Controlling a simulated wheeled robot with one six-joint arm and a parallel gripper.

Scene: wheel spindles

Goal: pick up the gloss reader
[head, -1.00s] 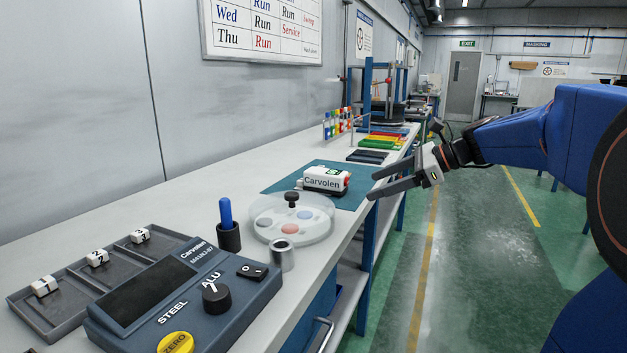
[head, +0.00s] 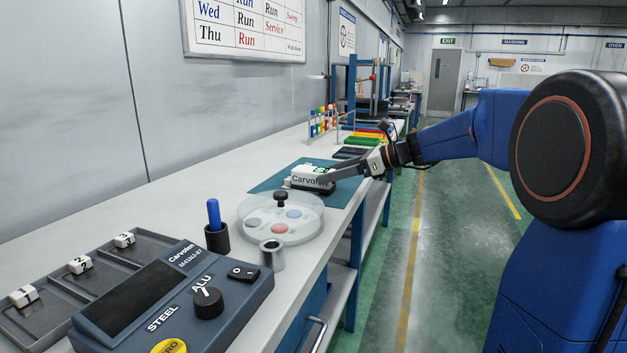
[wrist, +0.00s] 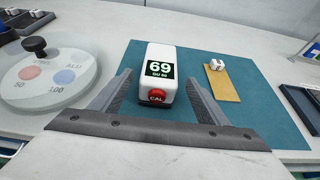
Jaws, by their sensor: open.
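The gloss reader (head: 308,178) is a small white block-shaped device marked "Carvolen", lying on a teal mat (head: 268,184) on the bench. In the wrist view the gloss reader (wrist: 158,75) shows a dark display reading "69 GU 60" and a red CAL button at its near end. My gripper (wrist: 162,90) is open, its two fingers pointing toward the device, one to each side of its near end. I cannot tell whether either finger touches it. In the head view my gripper (head: 338,172) reaches in from the right and partly hides the device's right end.
A tan plate (wrist: 222,84) with a small white numbered block lies right of the device on the mat. A clear round dish (head: 252,222) with coloured discs and a black knob stands nearer. A metal cup (head: 271,254), pen holder (head: 217,237) and blue-grey console (head: 180,300) stand closer still.

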